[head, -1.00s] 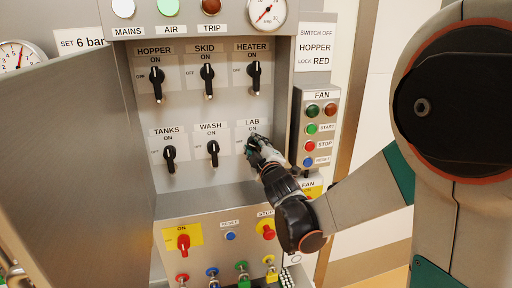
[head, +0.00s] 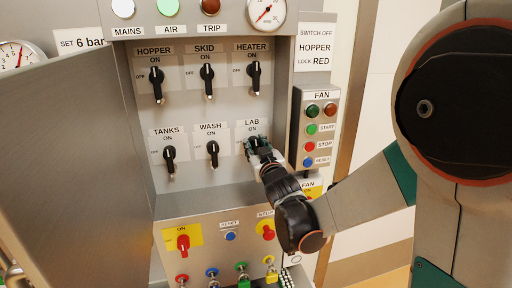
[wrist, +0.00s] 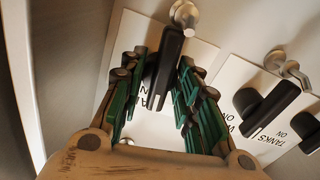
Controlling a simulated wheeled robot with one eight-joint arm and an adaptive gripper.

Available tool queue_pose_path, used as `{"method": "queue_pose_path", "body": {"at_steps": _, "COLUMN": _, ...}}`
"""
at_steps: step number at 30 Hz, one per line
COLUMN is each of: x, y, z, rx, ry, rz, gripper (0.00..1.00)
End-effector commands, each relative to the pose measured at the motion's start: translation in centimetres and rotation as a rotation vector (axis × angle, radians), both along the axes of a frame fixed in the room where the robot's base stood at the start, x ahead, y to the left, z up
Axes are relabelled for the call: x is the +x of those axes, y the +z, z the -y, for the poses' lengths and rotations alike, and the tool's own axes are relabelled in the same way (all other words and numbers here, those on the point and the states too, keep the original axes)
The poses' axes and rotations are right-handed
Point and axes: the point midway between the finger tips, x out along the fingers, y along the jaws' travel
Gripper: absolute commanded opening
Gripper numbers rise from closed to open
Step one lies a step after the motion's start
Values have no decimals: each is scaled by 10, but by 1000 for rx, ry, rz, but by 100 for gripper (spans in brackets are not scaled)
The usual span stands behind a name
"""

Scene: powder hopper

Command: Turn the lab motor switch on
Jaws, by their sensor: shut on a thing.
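The lab switch (head: 252,140) is on the right end of the lower switch row, below its LAB label, mostly hidden by my gripper (head: 258,145) in the head view. In the wrist view its black handle (wrist: 165,70) stands between my green-padded fingers. My gripper (wrist: 160,95) is shut on this handle, one finger on each side. The handle lies at a different slant from the neighbouring handle in the wrist view. I cannot tell its exact setting from the head view.
The wash switch (head: 213,150) and tanks switch (head: 170,157) are to the left. The heater switch (head: 254,77) is above. The fan box (head: 318,130) stands close on the right. An open cabinet door (head: 75,170) fills the left side.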

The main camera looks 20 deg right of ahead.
Motion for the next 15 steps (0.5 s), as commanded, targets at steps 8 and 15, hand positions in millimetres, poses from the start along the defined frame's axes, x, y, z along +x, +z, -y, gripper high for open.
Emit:
{"method": "queue_pose_path", "body": {"at_steps": 8, "x": -1, "y": -2, "z": 0, "rx": 122, "ry": -1, "rz": -4, "gripper": 6}}
{"method": "queue_pose_path", "body": {"at_steps": 15, "x": -1, "y": -2, "z": 0, "rx": 160, "ry": -1, "rz": -4, "gripper": 6}}
